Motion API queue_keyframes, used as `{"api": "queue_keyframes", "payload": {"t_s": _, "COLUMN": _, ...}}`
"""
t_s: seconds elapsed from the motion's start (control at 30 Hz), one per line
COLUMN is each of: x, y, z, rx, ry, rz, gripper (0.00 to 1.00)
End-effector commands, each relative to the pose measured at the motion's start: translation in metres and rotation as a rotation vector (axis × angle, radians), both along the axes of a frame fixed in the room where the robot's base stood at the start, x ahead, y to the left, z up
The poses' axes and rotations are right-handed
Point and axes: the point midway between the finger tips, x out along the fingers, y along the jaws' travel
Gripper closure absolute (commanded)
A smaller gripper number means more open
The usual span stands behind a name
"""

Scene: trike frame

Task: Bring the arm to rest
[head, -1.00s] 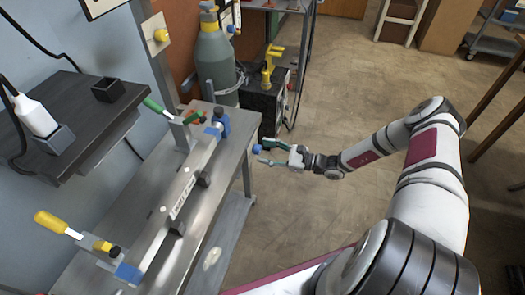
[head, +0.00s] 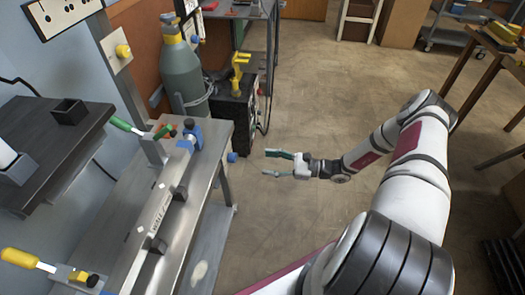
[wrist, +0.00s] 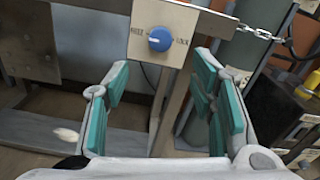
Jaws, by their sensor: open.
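My gripper (head: 267,163) is open and empty, out in free air to the right of the metal bench in the head view. Its two teal-padded fingers are spread apart and point left toward the bench. In the wrist view, the open fingers (wrist: 162,72) frame a pale plate with a blue knob (wrist: 160,39), with nothing between the pads. My arm is bent at the elbow and reaches in from the right.
The steel bench (head: 205,215) carries a clamped bar with green (head: 122,124) and yellow (head: 18,257) handles. A gas cylinder (head: 184,75) and a black machine (head: 232,118) stand behind it. Open floor (head: 310,90) lies beyond my gripper. Wooden tables (head: 490,60) stand at right.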

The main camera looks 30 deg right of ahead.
Motion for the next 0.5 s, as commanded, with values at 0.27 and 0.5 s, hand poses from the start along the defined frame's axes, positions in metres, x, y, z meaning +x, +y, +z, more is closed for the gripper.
{"api": "queue_keyframes", "payload": {"t_s": 0.27, "x": 0.000, "y": 0.001, "z": 0.005, "rx": -0.014, "ry": -0.004, "rz": 0.019, "gripper": 0.49}}
{"api": "queue_keyframes", "payload": {"t_s": 0.5, "x": -0.004, "y": 0.017, "z": 0.061, "rx": -0.170, "ry": -0.052, "rz": 0.230, "gripper": 0.49}}
